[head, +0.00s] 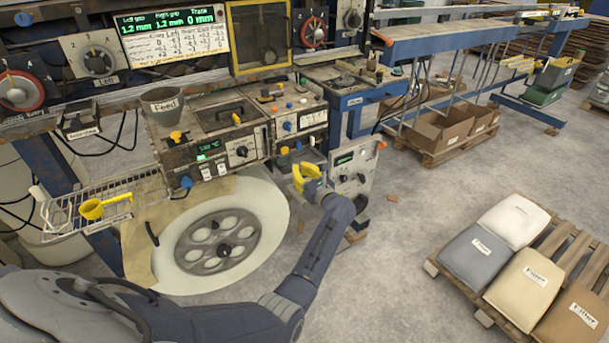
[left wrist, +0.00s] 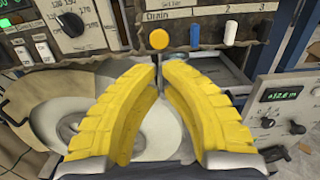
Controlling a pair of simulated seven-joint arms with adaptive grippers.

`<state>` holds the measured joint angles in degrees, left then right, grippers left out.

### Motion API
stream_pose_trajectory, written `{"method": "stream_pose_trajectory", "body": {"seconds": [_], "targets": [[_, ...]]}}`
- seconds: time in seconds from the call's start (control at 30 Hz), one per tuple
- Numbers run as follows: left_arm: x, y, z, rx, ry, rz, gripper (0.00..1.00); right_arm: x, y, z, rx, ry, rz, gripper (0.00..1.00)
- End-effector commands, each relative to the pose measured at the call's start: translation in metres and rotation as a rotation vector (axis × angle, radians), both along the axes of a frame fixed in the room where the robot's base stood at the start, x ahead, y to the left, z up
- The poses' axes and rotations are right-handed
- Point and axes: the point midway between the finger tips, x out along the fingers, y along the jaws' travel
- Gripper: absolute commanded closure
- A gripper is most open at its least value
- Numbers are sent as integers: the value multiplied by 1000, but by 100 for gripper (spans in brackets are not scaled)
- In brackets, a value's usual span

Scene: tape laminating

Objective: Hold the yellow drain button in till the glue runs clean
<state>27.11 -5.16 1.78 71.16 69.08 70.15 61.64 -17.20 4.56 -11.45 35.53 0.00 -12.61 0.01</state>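The yellow drain button (left wrist: 158,39) sits under the word Drain on a dark panel in the left wrist view. It looks like the small yellow-orange knob (head: 284,151) beside my gripper in the head view. My left gripper (head: 308,172) has yellow ribbed fingers and is in front of that panel. In the left wrist view its fingertips (left wrist: 158,72) come together with nothing between them, just below the button in the picture. A gap shows between tips and button, so I see no contact. No running glue can be made out. My right gripper is out of view.
Next to the button are a blue knob (left wrist: 195,35) and a white knob (left wrist: 231,33). A box with a green display (head: 352,165) stands just right of the gripper. A yellow ladle (head: 92,208) lies in a wire basket at left. Sacks on a pallet (head: 575,243) stand at right.

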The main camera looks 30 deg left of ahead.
Motion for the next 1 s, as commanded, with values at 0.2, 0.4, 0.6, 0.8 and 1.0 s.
{"method": "stream_pose_trajectory", "body": {"seconds": [0.2,0.4,0.6,0.8,1.0], "targets": [[20,34,1,1,0,1,100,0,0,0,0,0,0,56],[33,56,1,1,2,1,100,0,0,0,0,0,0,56],[40,68,2,1,-1,0,100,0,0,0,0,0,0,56],[43,72,1,1,1,0,100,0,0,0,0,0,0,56],[43,72,1,1,1,0,100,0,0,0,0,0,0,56]]}}
